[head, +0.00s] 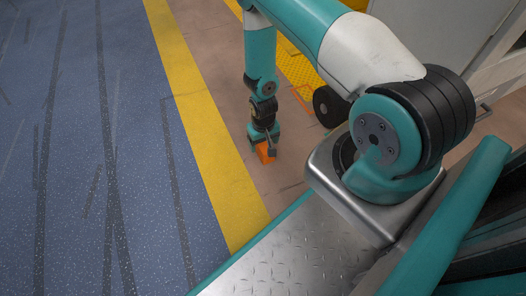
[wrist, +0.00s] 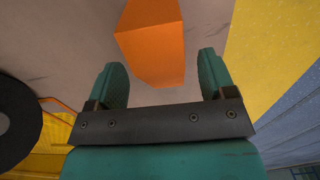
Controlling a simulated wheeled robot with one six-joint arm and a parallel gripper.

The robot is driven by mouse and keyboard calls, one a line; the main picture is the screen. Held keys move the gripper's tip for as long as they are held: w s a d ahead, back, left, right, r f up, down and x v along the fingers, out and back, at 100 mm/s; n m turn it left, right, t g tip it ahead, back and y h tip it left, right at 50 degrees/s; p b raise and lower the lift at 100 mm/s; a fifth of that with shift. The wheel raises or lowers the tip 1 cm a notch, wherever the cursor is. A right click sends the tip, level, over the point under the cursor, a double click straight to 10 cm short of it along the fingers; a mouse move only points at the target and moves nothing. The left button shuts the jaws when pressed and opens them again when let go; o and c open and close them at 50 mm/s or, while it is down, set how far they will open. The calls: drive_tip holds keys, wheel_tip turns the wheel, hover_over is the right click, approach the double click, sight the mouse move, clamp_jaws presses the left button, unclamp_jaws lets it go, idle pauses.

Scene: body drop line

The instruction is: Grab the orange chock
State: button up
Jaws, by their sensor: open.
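The orange chock (head: 265,152) is on the brown floor, just right of the yellow floor stripe in the head view. In the wrist view the chock (wrist: 152,42) stands ahead of my gripper, its near end reaching between the tips. My gripper (head: 264,143) points down right at the chock in the head view. Its two teal fingers (wrist: 162,72) are apart, with clear gaps to the chock on both sides. The far part of the chock runs out of the top of the wrist view.
A black wheel (head: 331,106) is right of the chock, and it also shows at the left of the wrist view (wrist: 14,118). A yellow studded plate (head: 298,68) lies behind. The blue floor (head: 95,150) left of the yellow stripe (head: 205,130) is clear.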

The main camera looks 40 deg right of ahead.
wheel_tip(320, 180, down, 3)
drive_tip(key=shift+r+b, duration=0.1)
drive_tip(key=shift+b, duration=0.55)
drive_tip(key=shift+c, duration=0.2)
drive_tip(key=c, duration=1.1)
drive_tip(key=shift+r, duration=0.1)
drive_tip(key=shift+c, duration=0.2)
